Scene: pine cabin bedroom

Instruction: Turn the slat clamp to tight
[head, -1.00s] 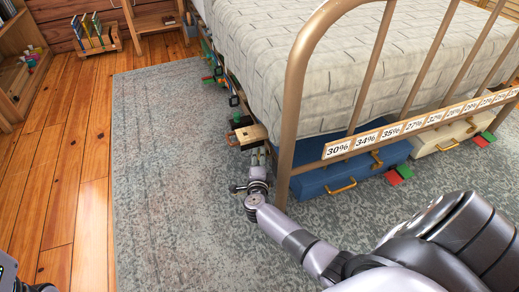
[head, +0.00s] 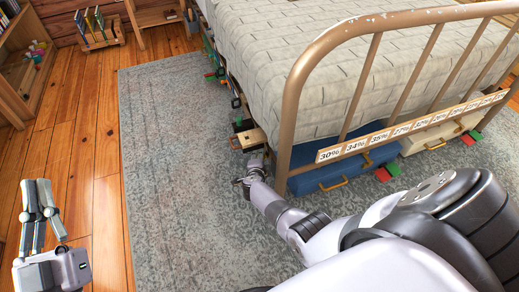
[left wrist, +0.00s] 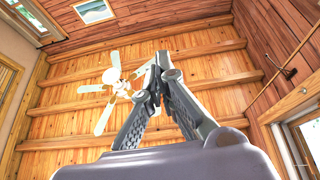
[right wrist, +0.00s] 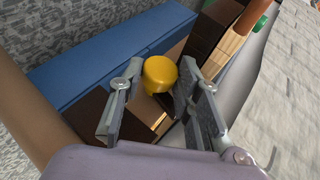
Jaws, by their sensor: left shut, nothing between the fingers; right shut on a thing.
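A round yellow knob (right wrist: 160,73), which I take to be the slat clamp's, sits between the fingers of my right gripper (right wrist: 155,92) in the right wrist view. That gripper is shut on it. A light wooden block (right wrist: 140,117) and dark brown wood show below and behind the knob. In the head view my right gripper (head: 252,170) is low at the bed's side, beside the corner post, by a wooden block (head: 250,138); the knob cannot be made out there. My left gripper (head: 40,188) is shut and empty over the floor at left, pointing up in its wrist view (left wrist: 157,65).
The metal bed frame (head: 287,120) stands close to my right gripper, with a row of percentage labels on its foot rail. A blue case (head: 320,180) and a cream case (head: 430,138) lie under the bed. The rug (head: 165,140) is clear to the left.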

